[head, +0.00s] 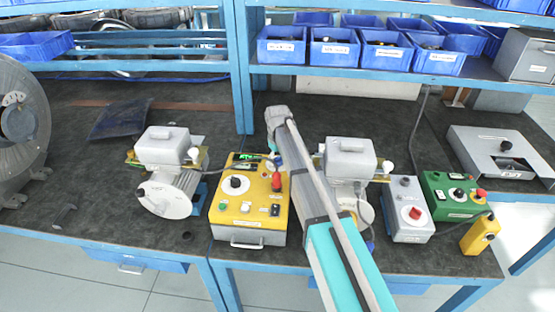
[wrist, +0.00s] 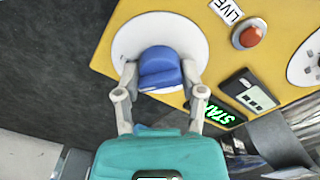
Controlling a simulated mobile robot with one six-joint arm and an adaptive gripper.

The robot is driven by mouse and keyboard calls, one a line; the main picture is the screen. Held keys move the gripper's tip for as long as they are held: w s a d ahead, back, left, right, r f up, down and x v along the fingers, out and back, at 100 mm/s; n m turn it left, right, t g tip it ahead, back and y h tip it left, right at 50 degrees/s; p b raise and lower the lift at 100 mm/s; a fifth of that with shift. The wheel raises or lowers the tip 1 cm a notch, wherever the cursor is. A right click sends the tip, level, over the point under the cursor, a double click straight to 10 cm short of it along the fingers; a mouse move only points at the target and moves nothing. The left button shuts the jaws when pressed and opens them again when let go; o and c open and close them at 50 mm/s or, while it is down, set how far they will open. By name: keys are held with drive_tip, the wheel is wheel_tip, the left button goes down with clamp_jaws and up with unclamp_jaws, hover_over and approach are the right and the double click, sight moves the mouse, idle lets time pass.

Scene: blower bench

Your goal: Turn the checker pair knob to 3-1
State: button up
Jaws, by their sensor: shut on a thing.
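The checker is a yellow box (head: 249,212) on the bench, left of my arm in the head view. In the wrist view its yellow panel (wrist: 112,62) carries a blue knob (wrist: 158,68) on a plain white disc (wrist: 124,42). My gripper (wrist: 160,78) is shut on the blue knob, one finger on each side. No dial marks can be read around this knob, so its setting cannot be told. A display (wrist: 222,115) with green letters lies beside the right finger. In the head view my gripper (head: 272,160) is small and partly hidden at the box's back right.
On the panel are a red lamp or button (wrist: 252,34) by a LIVE label (wrist: 227,9) and a second white dial (wrist: 307,62). Grey motor units (head: 168,175) (head: 350,160) stand either side of the checker. A grey box (head: 408,210) and green box (head: 450,195) stand right.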

drive_tip(key=m, duration=0.5)
drive_tip(key=shift+s, duration=0.1)
idle(0.4)
drive_tip(key=o, duration=1.1)
drive_tip(key=shift+o, duration=0.2)
drive_tip(key=shift+n, duration=0.3)
